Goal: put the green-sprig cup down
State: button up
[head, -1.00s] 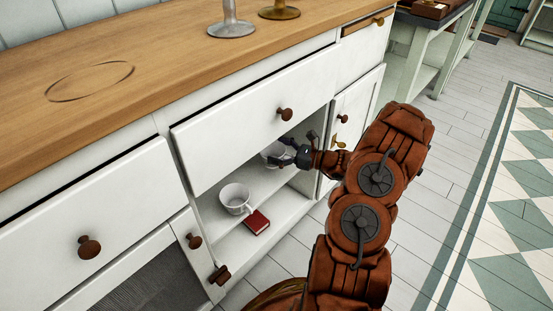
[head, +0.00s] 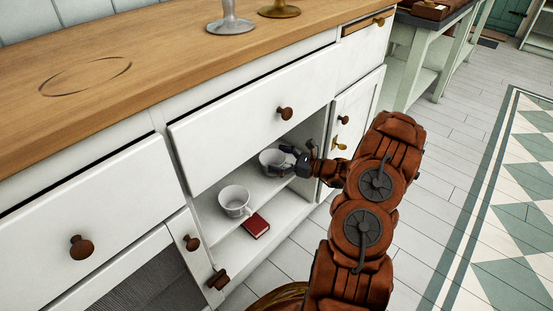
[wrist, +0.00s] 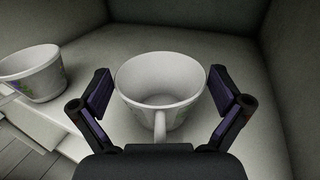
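A white cup (wrist: 160,85) with a faint greenish mark low on its side stands upright on the cabinet shelf in the wrist view. It also shows in the head view (head: 270,160). My gripper (wrist: 162,95) is open, one finger on each side of this cup, with a visible gap on both sides. In the head view my gripper (head: 294,158) is at the cup's right side. A second white cup (wrist: 33,73), with green and purple marks, stands to the left; it also shows in the head view (head: 235,200). I cannot tell which has the green sprig.
A red book (head: 257,225) lies below the second cup. A white drawer front (head: 250,120) juts out above the shelf opening. The cabinet's inner walls are close behind the cups. A wooden worktop (head: 150,90) is above.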

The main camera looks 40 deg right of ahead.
jog(key=shift+s+r, duration=0.1)
jog(key=shift+r, duration=0.05)
jog(key=p+v, duration=0.4)
jog(key=v, duration=0.8)
jog(key=shift+a, duration=0.1)
dwell(0.4)
